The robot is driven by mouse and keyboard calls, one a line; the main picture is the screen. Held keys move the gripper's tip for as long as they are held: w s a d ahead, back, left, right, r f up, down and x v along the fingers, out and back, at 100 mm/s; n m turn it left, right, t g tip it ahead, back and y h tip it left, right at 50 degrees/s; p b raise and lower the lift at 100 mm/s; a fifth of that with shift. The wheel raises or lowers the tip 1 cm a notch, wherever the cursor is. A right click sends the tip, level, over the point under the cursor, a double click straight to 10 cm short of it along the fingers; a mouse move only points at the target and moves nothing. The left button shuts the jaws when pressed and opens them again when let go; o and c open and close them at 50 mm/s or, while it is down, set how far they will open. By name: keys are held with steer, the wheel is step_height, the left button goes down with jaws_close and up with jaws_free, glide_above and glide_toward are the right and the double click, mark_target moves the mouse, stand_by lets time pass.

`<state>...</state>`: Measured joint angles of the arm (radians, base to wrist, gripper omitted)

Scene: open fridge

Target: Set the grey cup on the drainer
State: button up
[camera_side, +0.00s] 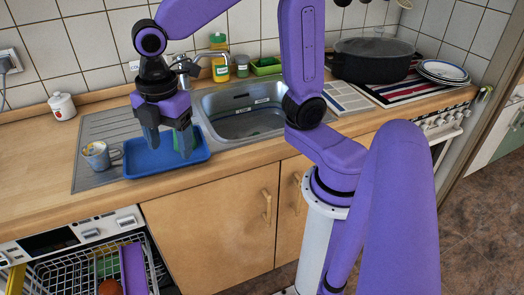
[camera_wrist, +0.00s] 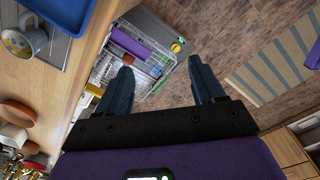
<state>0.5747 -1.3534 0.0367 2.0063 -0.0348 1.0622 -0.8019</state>
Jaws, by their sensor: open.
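The grey cup (camera_side: 97,157) stands upright on the left part of the ridged metal drainer (camera_side: 108,126), left of a blue tray (camera_side: 140,172). Its handle points right towards the tray, and something yellow shows inside it. In the wrist view the cup (camera_wrist: 27,38) is at the upper left, with the blue tray (camera_wrist: 68,10) beside it. My gripper (camera_side: 169,144) is open and empty above the blue tray, to the right of the cup, with its fingers pointing down. In the wrist view the fingers (camera_wrist: 160,78) are apart with nothing between them.
The sink (camera_side: 243,108) is right of the tray, with a tap and bottles behind it. A lidded white jar (camera_side: 62,107) stands at the back left. A black pot (camera_side: 371,60) and stacked plates (camera_side: 443,71) are at the right. An open dishwasher rack (camera_side: 85,272) is below the counter.

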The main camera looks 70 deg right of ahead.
steer(key=s+d+f+m, duration=0.2)
steer(key=s+d, duration=0.2)
steer(key=s, duration=0.4)
steer(key=s+d+f+m, duration=0.2)
steer(key=s+d+m, duration=0.1)
steer(key=s, duration=0.5)
steer(key=shift+s+d+f+m, duration=0.2)
steer(key=shift+d+m, duration=0.1)
steer(key=shift+d, duration=0.1)
steer(key=shift+r, duration=0.1)
